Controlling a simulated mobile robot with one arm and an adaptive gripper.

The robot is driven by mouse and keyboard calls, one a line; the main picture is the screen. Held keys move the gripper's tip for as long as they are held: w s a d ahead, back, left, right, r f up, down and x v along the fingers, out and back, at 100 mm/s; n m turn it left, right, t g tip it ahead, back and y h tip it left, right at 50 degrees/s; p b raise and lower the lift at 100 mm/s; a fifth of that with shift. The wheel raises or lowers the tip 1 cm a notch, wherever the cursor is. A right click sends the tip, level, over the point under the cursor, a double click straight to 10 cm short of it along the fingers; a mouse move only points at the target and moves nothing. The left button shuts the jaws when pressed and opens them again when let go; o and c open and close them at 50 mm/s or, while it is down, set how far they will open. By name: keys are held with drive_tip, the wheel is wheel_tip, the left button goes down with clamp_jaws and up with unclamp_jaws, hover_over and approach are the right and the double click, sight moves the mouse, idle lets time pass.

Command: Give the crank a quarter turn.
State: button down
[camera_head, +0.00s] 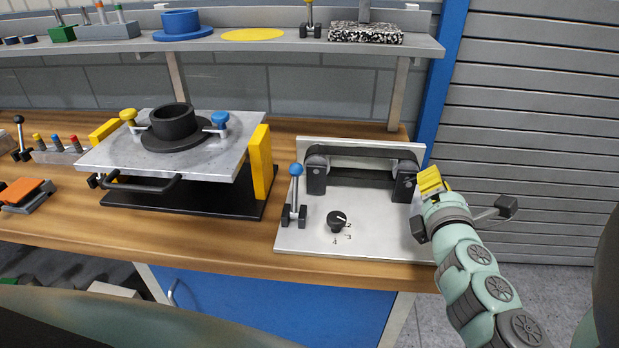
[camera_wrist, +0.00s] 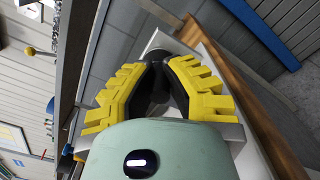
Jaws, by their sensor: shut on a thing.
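My gripper (camera_head: 430,181) has yellow fingers and is at the right edge of a pale metal panel (camera_head: 375,232), beside the black block at the right end of the panel's dark bar. In the wrist view my gripper (camera_wrist: 160,72) is closed around a dark, rounded part, the crank (camera_wrist: 161,86), whose far end shows between the fingertips. The fingers hide most of it, and its angle cannot be told. In the head view the fingers cover the held part.
The panel also carries a dark bar (camera_head: 362,152), an upright blue-knobbed lever (camera_head: 296,171) and a numbered black dial (camera_head: 336,219). A grey plate (camera_head: 230,172) on a stand is to the left. A shelf (camera_head: 270,45) runs behind. The floor on the right is clear.

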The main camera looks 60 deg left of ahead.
drive_tip(key=m, duration=0.1)
drive_tip(key=f+m+b, duration=0.1)
drive_tip(key=shift+w+d+f+m, duration=0.2)
drive_tip(key=shift+m, duration=0.2)
drive_tip(key=shift+f+m+b, duration=0.25)
drive_tip(key=shift+m+b, duration=0.25)
drive_tip(key=shift+m, duration=0.2)
drive_tip(key=shift+f+m+b, duration=0.2)
drive_tip(key=shift+m+b, duration=0.25)
drive_tip(key=shift+m, duration=0.25)
drive_tip(key=c, duration=0.9)
unclamp_jaws()
drive_tip(key=shift+c, duration=0.2)
drive_tip(key=shift+r, duration=0.1)
